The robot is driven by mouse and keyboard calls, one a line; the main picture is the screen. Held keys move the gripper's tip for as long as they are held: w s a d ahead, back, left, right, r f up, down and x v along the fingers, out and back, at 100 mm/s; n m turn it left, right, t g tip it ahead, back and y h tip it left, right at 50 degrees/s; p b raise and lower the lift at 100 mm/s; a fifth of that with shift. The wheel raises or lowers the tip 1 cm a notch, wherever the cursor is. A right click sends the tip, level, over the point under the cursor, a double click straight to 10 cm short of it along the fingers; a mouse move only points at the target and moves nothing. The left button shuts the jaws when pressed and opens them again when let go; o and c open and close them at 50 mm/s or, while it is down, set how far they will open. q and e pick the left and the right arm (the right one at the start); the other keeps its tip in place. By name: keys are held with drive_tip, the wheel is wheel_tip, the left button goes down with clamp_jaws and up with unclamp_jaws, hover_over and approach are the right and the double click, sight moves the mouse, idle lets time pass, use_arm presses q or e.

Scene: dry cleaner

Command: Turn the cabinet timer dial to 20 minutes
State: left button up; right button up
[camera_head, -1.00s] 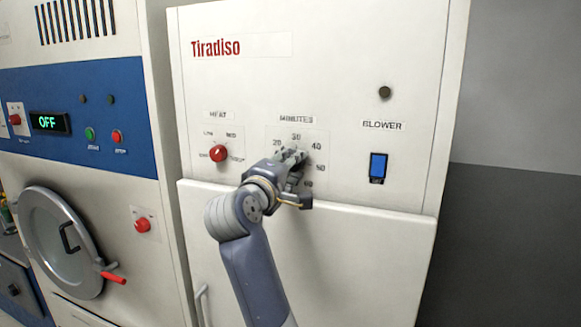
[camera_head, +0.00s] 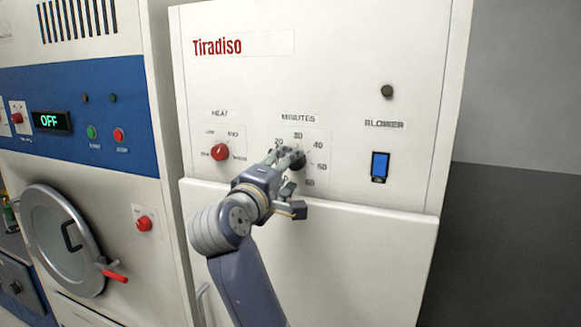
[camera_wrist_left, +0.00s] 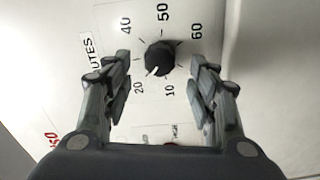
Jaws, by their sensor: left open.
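The black timer dial (camera_head: 299,162) sits under the MINUTES label on the white Tiradiso cabinet (camera_head: 330,85). In the head view it is partly hidden behind my left gripper (camera_head: 284,156). The left wrist view shows the dial (camera_wrist_left: 160,58) whole, with its white pointer toward the 20 mark (camera_wrist_left: 139,86). My open left gripper (camera_wrist_left: 163,82) has one finger on each side of the dial, with visible gaps between. I cannot tell how far the fingertips are from the panel. The right gripper is not in view.
A red HEAT knob (camera_head: 220,152) is left of the timer, and a blue BLOWER switch (camera_head: 380,166) is to its right. A machine with a blue panel (camera_head: 88,100) and round door (camera_head: 62,240) stands at left. The grey wall at right is clear.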

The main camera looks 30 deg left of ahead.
use_arm(q)
drive_tip(key=v, duration=0.3)
drive_tip(key=shift+s+d, duration=0.1)
drive_tip(key=shift+s, duration=0.25)
drive_tip(key=shift+f, duration=0.1)
